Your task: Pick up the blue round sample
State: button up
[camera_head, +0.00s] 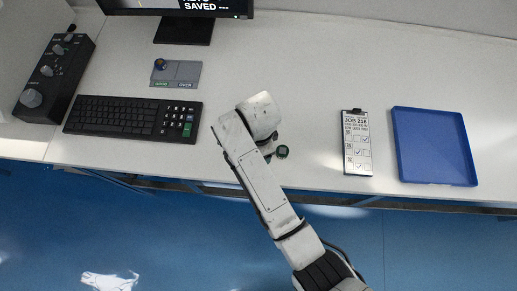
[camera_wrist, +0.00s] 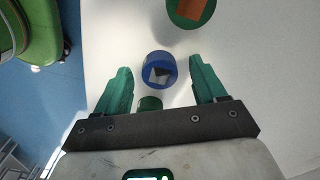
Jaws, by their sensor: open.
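The blue round sample (camera_wrist: 161,69) shows in the wrist view with a grey and white patch on its top. It lies just ahead of and between the green fingertips of my gripper (camera_wrist: 160,64), with a gap on each side. My gripper is open and empty. In the head view my arm hides the blue sample and most of the gripper.
A green round sample with an orange patch (camera_wrist: 190,10) lies beyond the blue one. Another green one (camera_wrist: 150,103) is partly hidden by the gripper's bar. A keyboard (camera_head: 130,117), a grey GOOD/OVER plate (camera_head: 183,74), a clipboard (camera_head: 356,143) and a blue tray (camera_head: 399,150) share the table.

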jog(key=c, duration=1.2)
jog(key=shift+o, duration=0.2)
jog(key=shift+r, duration=0.1)
